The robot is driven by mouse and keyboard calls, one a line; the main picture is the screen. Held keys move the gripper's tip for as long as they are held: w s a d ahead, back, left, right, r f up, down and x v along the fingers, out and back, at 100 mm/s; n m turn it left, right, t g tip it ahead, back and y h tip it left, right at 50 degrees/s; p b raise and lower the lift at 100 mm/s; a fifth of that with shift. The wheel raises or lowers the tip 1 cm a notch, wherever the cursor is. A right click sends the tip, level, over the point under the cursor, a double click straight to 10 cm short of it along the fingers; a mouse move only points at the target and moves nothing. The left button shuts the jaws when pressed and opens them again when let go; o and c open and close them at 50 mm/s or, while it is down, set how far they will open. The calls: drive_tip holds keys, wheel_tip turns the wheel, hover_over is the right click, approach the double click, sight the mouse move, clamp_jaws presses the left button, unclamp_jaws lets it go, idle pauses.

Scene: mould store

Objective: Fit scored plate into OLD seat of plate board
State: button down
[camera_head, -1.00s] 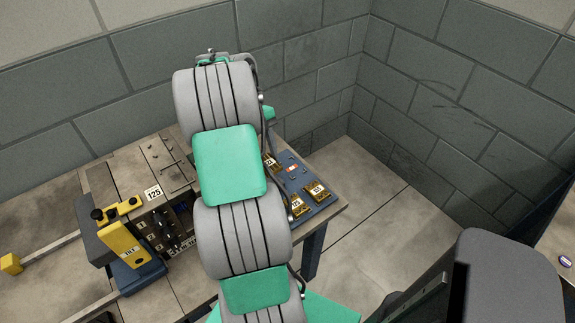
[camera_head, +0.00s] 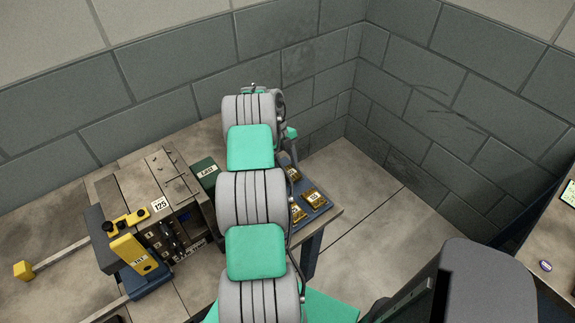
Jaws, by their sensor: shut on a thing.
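The plate board, a blue board (camera_head: 304,183), lies near the right end of the bench. It carries several brass-coloured plates (camera_head: 315,198), and a second one (camera_head: 297,212) sits to the left. My own grey and green arm covers the board's left part. My gripper is hidden behind the arm, so its jaws and anything in them do not show. I cannot pick out the scored plate or the OLD seat.
On the bench (camera_head: 95,190) stand a grey block marked 125 (camera_head: 180,195), a dark green labelled box (camera_head: 205,170) and a yellow and blue tilting device (camera_head: 133,255). A block wall rises close behind. Open floor (camera_head: 365,200) lies right of the bench.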

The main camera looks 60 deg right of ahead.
drive_tip(key=c, duration=0.7)
unclamp_jaws()
